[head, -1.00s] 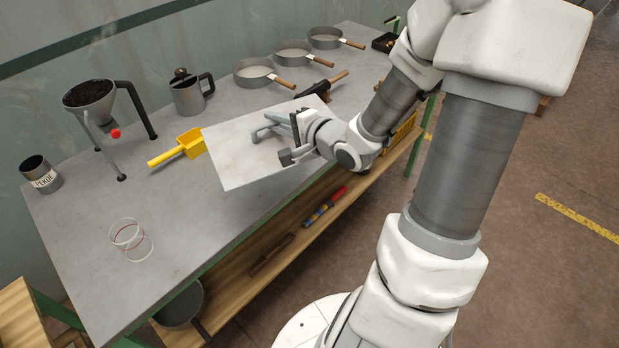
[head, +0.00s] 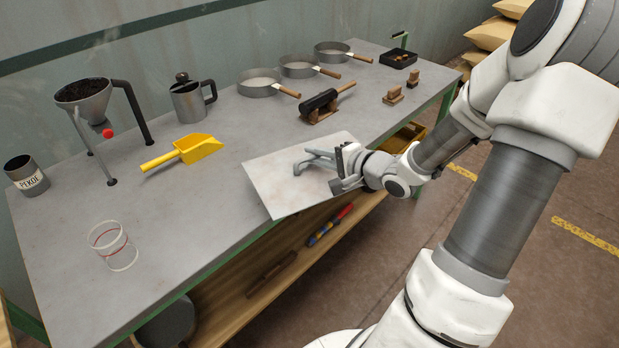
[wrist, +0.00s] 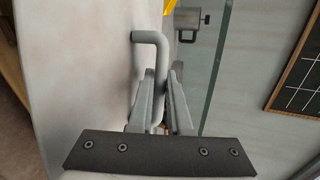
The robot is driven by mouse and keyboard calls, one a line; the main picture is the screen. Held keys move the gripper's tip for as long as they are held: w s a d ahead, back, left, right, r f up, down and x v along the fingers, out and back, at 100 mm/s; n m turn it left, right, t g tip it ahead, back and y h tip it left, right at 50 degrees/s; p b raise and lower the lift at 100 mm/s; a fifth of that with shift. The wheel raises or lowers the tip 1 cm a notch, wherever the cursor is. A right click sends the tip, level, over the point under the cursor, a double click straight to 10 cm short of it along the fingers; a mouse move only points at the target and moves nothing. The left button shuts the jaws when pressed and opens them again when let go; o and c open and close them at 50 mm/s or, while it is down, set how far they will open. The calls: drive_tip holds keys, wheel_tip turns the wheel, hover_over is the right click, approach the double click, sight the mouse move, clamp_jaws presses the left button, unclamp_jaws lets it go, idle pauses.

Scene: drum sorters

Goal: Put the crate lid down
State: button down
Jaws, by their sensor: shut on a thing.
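The crate lid (head: 285,185) is a flat pale rectangular panel with a grey bar handle (head: 318,158). My gripper (head: 335,168) is shut on the handle and holds the lid tilted over the front edge of the workbench. In the wrist view, the fingers (wrist: 165,95) close around the bent grey handle, and the lid (wrist: 85,65) fills the left part. I cannot tell whether the lid's lower edge touches the bench. A yellow crate (head: 403,138) shows partly behind my arm under the bench's right end.
The grey workbench (head: 195,225) holds a yellow scoop (head: 195,150), a glass (head: 113,248), a kettle (head: 190,100), a funnel stand (head: 90,105), several pans and a dark tool (head: 322,103). Bare bench lies left of the lid. The lower shelf (head: 235,290) holds tools.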

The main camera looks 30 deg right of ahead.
sight(310, 168)
drive_tip(key=shift+w+a+f+b, duration=0.1)
drive_tip(key=shift+w+f+b, duration=0.1)
drive_tip(key=shift+w+f, duration=0.3)
drive_tip(key=shift+w+a+f+b, duration=0.15)
drive_tip(key=shift+w+f, duration=0.15)
drive_tip(key=shift+w, duration=0.4)
wheel_tip(310, 168, down, 4)
drive_tip(key=shift+r+b, duration=0.1)
drive_tip(key=shift+b, duration=1.15)
drive_tip(key=c, duration=0.9)
unclamp_jaws()
drive_tip(key=shift+o, duration=0.2)
